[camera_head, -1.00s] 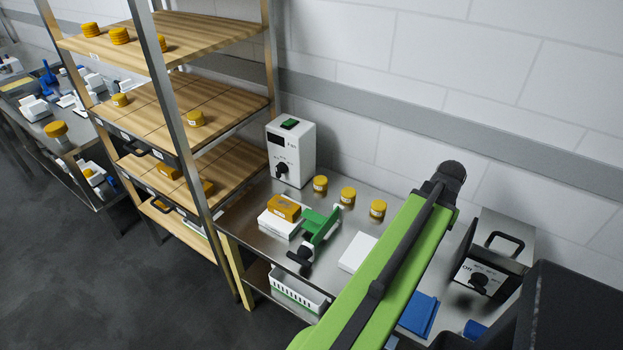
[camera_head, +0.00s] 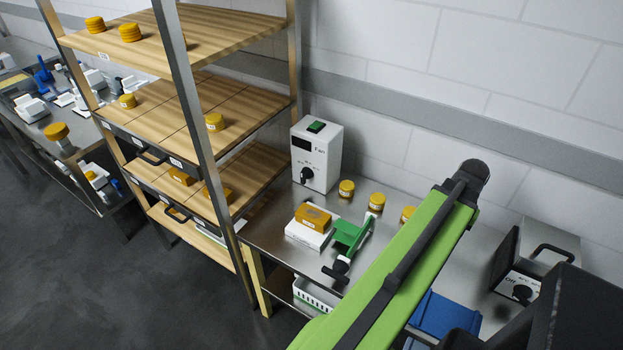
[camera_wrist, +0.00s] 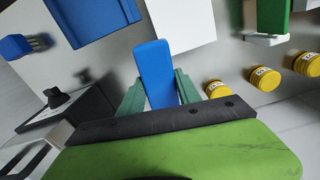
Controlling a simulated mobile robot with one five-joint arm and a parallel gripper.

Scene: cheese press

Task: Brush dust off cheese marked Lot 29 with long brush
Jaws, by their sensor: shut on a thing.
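My gripper (camera_wrist: 158,92) shows in the wrist view with its two green fingers shut on a blue, flat, rounded piece (camera_wrist: 154,65), which may be the long brush's handle; its bristles are not seen. In the head view my arm hides the gripper. Three small round yellow cheeses with white labels stand in a row on the steel table: left (camera_head: 347,188), middle (camera_head: 376,202) and right (camera_head: 407,213), the last partly behind my arm. They also show at the right of the wrist view (camera_wrist: 265,78). I cannot read which is Lot 29.
A white box with a dial (camera_head: 316,155) stands behind a brown block (camera_head: 313,217) on a white base. A green device (camera_head: 350,235) is beside it. A blue tray (camera_head: 445,314) and a grey machine (camera_head: 540,265) are at right. A wooden rack (camera_head: 230,180) is at left.

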